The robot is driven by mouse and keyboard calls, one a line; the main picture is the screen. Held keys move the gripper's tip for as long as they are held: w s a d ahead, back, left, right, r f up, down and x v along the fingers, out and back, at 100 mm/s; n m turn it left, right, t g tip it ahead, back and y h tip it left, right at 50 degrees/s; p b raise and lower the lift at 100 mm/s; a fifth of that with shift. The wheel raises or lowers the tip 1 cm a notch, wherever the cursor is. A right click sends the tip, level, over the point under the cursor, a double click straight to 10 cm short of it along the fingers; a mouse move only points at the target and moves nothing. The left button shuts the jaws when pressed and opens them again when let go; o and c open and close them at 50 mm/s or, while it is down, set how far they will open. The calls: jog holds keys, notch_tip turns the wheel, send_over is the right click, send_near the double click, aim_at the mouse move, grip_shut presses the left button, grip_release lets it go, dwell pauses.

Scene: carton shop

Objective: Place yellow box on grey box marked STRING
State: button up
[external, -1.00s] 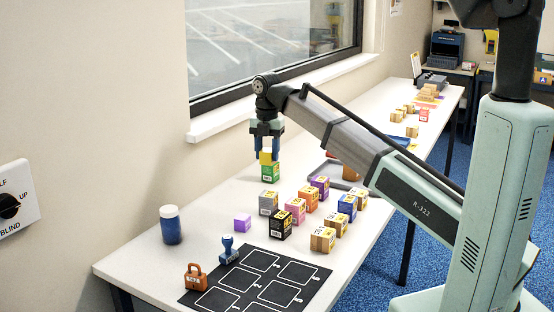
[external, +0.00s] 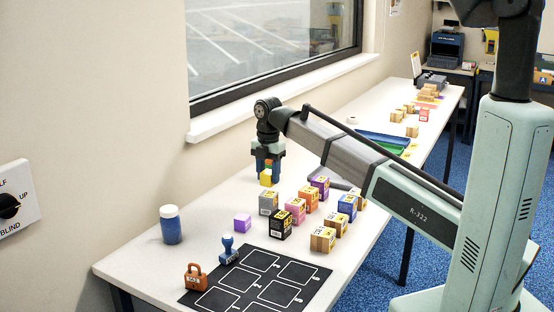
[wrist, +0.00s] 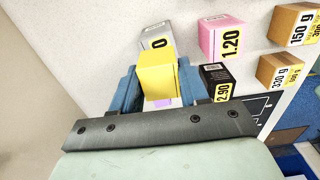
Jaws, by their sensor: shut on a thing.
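The yellow box (external: 266,179) is gripped between the blue fingers of my gripper (external: 267,172). It also shows in the wrist view (wrist: 157,76) between both fingers (wrist: 157,88). A grey box (external: 268,204) stands on the table just below the yellow box in the external view. In the wrist view the grey box (wrist: 156,36) is beyond the yellow box and partly hidden by it. Its lettering is too small to read. The yellow box appears held up, apart from the grey box.
A black box (external: 280,225), a pink box (external: 296,210) and several other boxes stand close right of the grey box. A small purple box (external: 242,223), a blue stamp (external: 228,250) and a blue jar (external: 170,226) are nearer the front.

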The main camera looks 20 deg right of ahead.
aim_at(269, 182)
jog(key=shift+f, duration=1.5)
jog(key=shift+f, duration=0.15)
jog(key=o, duration=1)
jog(key=shift+o, duration=0.2)
notch_tip(269, 182, up, 12)
jog(key=shift+r, duration=0.2)
